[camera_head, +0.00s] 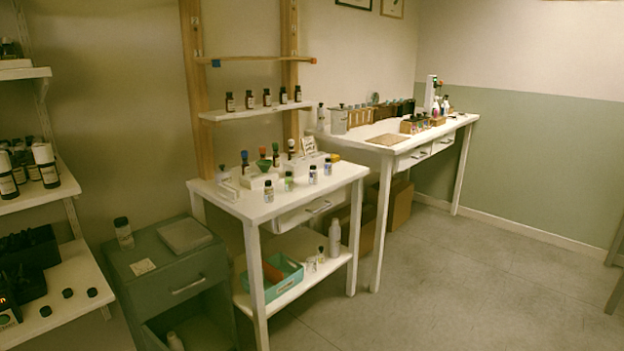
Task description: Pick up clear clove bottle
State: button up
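Several small clear or pale bottles with dark caps stand in a row along the front of the near white table. They include a left bottle (268,192), a greenish one (288,182), a third one (312,176) and a right one (327,167). Their labels are too small to read, so I cannot tell which one is clove. Behind them, dark dropper bottles (276,158) stand in white holders. A row of dark brown bottles (249,101) stands on the wooden-post shelf above. My gripper is not in view.
The near table (228,203) has a lower shelf with a teal tray (283,284). A grey-green drawer cabinet (170,275) stands to its left. A cluttered second table (440,135) is at the back right. The grey floor (480,290) at right is open.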

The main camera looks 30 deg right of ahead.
aim_at(313, 174)
jog(key=i+l, duration=0.2)
jog(key=l, duration=0.25)
jog(key=i+l+u, duration=0.1)
jog(key=l, duration=0.35)
jog(key=i+l, duration=0.3)
jog(key=l, duration=0.15)
jog(key=i+l+u, duration=0.1)
jog(key=l, duration=0.35)
jog(key=i+l, duration=0.3)
jog(key=l, duration=0.15)
jog(key=i+l+u, duration=0.15)
jog(key=l, duration=0.35)
jog(key=i+l, duration=0.2)
jog(key=l, duration=0.25)
jog(key=i+l+u, duration=0.1)
jog(key=l, duration=0.4)
jog(key=i, duration=0.5)
